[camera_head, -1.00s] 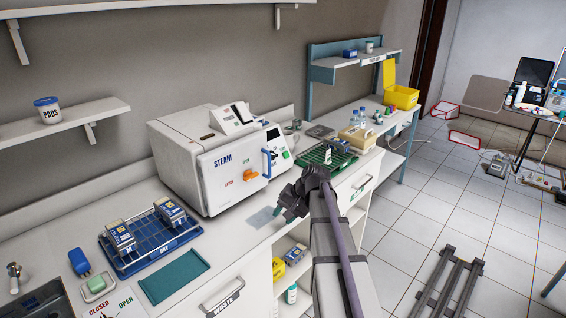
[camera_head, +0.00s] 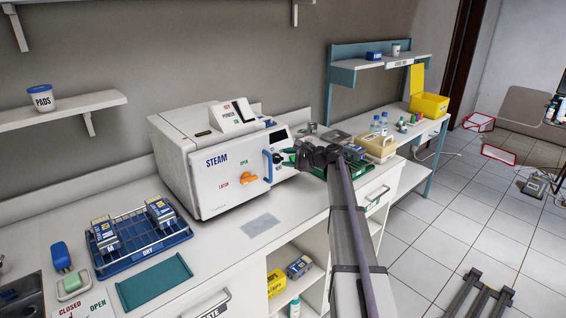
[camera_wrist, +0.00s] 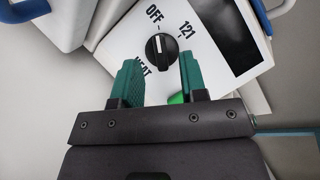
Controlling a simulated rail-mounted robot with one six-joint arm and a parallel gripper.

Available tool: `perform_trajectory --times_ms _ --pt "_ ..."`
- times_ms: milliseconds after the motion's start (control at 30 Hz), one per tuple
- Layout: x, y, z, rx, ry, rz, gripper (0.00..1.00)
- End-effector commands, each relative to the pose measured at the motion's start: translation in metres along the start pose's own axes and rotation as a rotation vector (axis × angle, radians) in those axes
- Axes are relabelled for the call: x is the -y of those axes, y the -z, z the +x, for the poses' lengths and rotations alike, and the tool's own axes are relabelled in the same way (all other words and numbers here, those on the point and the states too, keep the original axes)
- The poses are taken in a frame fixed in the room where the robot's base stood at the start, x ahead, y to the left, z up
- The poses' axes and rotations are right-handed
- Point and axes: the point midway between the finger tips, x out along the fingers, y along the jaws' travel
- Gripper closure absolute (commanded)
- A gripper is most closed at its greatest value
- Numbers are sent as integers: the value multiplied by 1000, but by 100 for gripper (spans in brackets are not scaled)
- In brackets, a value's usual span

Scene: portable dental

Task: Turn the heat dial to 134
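The white STEAM steriliser (camera_head: 215,170) stands on the counter, with an orange latch and a blue handle on its front. In the wrist view the black heat dial (camera_wrist: 160,47) sits on its white panel, and the dial's white mark points towards OFF. The label 121 is to the right of OFF; I cannot see a 134 label. My gripper (camera_wrist: 160,60) is open, its green fingers on either side below the dial, close to the panel. Contact with the dial cannot be told. In the head view my gripper (camera_head: 291,157) is at the steriliser's right front, hiding the dial.
The blue handle (camera_head: 267,162) is just left of my gripper. A blue rack (camera_head: 150,255) with packs stands at the left, a teal tray (camera_head: 155,282) in front of it. A green rack (camera_head: 365,180) lies behind my arm. The counter before the steriliser is mostly clear.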

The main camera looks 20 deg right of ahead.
Motion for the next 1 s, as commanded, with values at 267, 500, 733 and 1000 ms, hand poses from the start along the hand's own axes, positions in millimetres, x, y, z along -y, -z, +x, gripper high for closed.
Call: perform_trajectory --times_ms 267,500,733,1000 --pt "0 0 24 -1 0 -1 61" --pt "0 0 23 0 -1 -1 69" --pt "0 0 23 0 -1 -1 91" --pt "0 0 23 0 0 -1 100"
